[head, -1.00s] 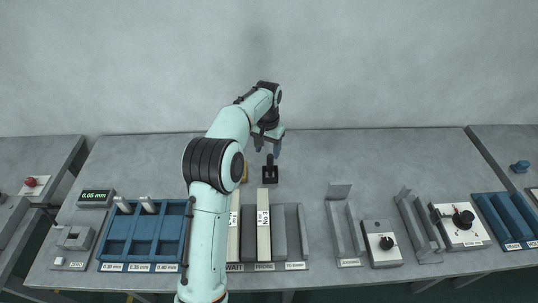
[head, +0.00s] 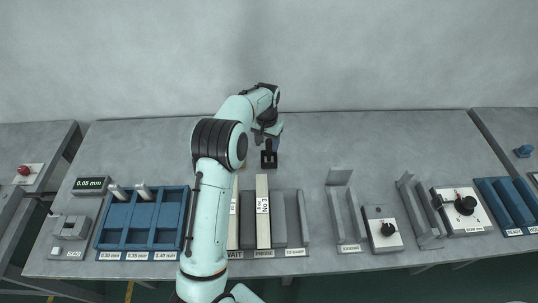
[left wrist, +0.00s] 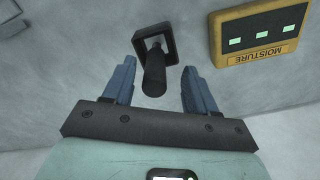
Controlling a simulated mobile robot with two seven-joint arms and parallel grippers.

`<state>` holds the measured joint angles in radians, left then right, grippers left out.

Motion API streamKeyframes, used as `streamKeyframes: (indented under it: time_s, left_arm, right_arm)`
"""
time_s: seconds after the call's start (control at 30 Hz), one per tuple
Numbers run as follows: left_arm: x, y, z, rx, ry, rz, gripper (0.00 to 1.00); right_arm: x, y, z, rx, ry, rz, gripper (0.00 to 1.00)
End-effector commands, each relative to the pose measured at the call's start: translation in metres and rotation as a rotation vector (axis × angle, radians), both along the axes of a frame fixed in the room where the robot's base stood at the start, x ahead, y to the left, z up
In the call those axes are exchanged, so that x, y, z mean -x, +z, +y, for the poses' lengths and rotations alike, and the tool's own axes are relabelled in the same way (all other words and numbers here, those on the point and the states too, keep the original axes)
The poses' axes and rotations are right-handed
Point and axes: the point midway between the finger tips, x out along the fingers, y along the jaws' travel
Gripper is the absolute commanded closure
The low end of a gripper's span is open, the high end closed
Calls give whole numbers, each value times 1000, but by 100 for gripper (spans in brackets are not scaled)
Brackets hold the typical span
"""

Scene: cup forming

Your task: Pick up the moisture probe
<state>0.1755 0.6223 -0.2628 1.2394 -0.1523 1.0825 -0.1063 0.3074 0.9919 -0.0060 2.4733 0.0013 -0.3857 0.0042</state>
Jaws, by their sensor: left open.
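The moisture probe (left wrist: 154,75) is a black handle standing in a dark square holder (left wrist: 155,42) in the left wrist view. In the head view the black probe and holder (head: 269,160) sit at the back of the table, just in front of my left gripper. My left gripper (left wrist: 155,72) is open, with its blue fingers on either side of the probe handle and gaps showing between. In the head view the gripper (head: 270,142) is partly hidden by its own wrist. My right gripper is not in view.
A yellow box marked MOISTURE (left wrist: 259,34) with green lights stands beside the holder. In front are a blue tray (head: 141,244), cream bars (head: 263,212), and metal fixtures (head: 343,203). The back right of the table (head: 400,140) is clear.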

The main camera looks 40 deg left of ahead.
Motion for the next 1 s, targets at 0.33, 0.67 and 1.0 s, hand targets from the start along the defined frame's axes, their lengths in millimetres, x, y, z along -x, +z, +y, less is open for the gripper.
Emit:
streamKeyframes:
  time_s: [0.33, 0.67, 1.0]
  left_arm:
    - [-6, -42, -4, 1, 1, 2, 43]
    - [-6, -43, -4, 1, 1, 1, 79]
    - [-7, -42, -4, 0, 1, -1, 100]
  right_arm:
    - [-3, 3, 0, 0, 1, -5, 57]
    - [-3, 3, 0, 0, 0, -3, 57]
    - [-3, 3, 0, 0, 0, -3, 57]
